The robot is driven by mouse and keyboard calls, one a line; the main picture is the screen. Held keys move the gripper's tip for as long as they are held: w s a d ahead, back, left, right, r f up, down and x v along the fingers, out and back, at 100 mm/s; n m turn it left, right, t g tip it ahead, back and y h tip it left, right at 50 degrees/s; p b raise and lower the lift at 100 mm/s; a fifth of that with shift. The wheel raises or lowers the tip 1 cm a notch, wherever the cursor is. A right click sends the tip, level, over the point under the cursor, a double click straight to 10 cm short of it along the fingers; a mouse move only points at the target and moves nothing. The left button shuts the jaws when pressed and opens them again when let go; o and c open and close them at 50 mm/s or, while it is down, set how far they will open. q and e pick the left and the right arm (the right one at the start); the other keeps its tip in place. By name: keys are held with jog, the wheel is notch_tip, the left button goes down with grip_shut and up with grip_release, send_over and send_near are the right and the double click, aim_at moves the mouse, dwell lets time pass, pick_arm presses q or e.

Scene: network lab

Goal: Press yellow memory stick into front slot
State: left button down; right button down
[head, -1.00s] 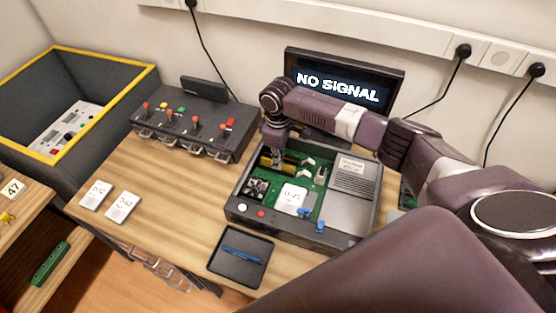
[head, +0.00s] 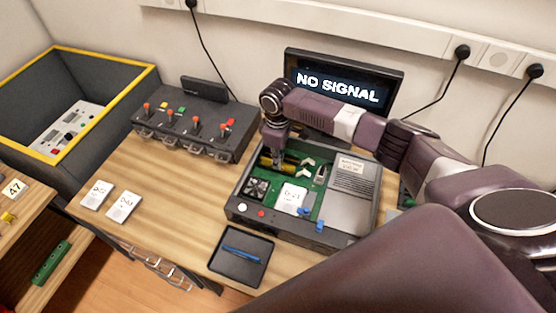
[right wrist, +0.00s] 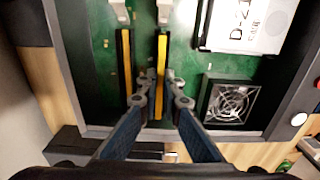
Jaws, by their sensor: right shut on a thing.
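The yellow memory stick (right wrist: 161,58) lies between the fingertips of my right gripper (right wrist: 161,101). It is lined up along the slot nearer the fan in the open case (head: 336,236). How deep it sits is not clear. A second yellow-edged stick (right wrist: 127,62) stands in the parallel slot beside it, apart from the fingers. White clips (right wrist: 165,12) show at the far slot ends. In the head view my right gripper (head: 276,156) reaches down into the case's back left and partly hides the sticks. My left gripper is out of view.
A fan (right wrist: 231,102) and a white D-21 label card (head: 292,197) are close by inside the case. A black tray (head: 240,276) with a blue tool lies in front. A switch box (head: 190,122) stands left. The monitor (head: 345,72) behind reads NO SIGNAL.

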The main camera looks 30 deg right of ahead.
jog(key=shift+s+f, duration=0.2)
jog(key=shift+f, duration=0.25)
dwell(0.4)
jog(key=c, duration=2.1)
grip_release()
jog(key=shift+s+f, duration=0.1)
jog(key=shift+o, duration=0.3)
jog(key=shift+f, duration=0.1)
jog(key=o, duration=0.4)
jog(key=shift+o, duration=0.2)
jog(key=shift+w, duration=0.25)
jog(key=shift+r, duration=0.2)
jog(key=shift+r, duration=0.1)
